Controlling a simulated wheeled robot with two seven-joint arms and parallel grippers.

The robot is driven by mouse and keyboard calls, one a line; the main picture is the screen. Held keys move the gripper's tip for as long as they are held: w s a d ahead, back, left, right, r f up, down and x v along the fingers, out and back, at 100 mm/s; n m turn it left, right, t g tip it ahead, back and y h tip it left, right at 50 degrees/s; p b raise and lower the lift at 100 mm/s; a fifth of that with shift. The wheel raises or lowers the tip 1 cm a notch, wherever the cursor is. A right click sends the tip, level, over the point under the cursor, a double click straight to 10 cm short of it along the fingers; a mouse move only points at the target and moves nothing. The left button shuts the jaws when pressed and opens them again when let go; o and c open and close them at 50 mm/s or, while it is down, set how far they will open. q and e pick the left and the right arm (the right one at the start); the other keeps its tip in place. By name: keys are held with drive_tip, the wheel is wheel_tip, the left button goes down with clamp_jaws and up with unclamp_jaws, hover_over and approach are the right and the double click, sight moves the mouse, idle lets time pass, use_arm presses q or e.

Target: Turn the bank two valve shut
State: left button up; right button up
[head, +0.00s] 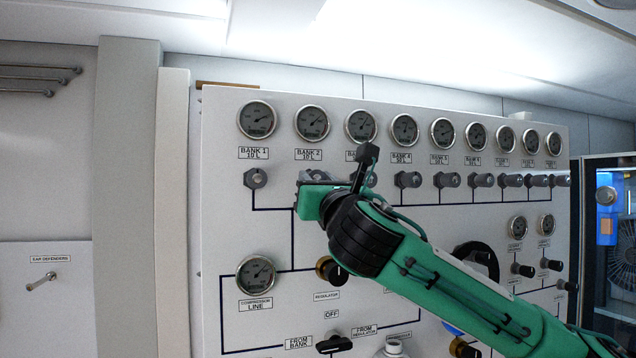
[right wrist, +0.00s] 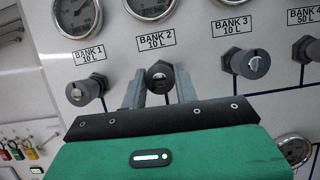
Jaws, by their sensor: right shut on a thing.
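The bank two valve (right wrist: 159,78) is a dark round knob below the "BANK 2 10 L" label (right wrist: 156,42) in the right wrist view. My right gripper (right wrist: 160,71) is shut on this knob, with one grey finger on each side of it. In the head view, my right gripper (head: 315,177) is at the panel under the bank two gauge (head: 312,123). There the gripper and its green wrist mostly hide the knob. How far the valve is turned cannot be told. My left gripper is not in view.
The bank one valve (head: 256,178) is close on the left, and the bank three valve (right wrist: 251,64) is close on the right. More knobs and gauges continue rightward along the white panel (head: 235,220). The regulator knob (head: 330,270) sits below my right wrist.

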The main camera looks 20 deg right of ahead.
drive_tip(key=shift+a+r+m+g+h+b, duration=0.1)
drive_tip(key=shift+m+g+h+b, duration=1.15)
drive_tip(key=shift+m, duration=3.65)
drive_tip(key=shift+f+m+g+h+b, duration=0.1)
drive_tip(key=shift+m+g+h+b, duration=0.2)
drive_tip(key=shift+m+g+b, duration=2.4)
drive_tip(key=shift+a+r+m+g+h+b, duration=0.15)
drive_tip(key=shift+m+h+b, duration=1.35)
drive_tip(key=shift+m, duration=5.6)
drive_tip(key=shift+w+d+y+b, duration=0.1)
drive_tip(key=shift+y+b, duration=0.7)
drive_tip(key=shift+y, duration=0.05)
drive_tip(key=o, duration=0.9)
drive_tip(key=shift+o, duration=0.4)
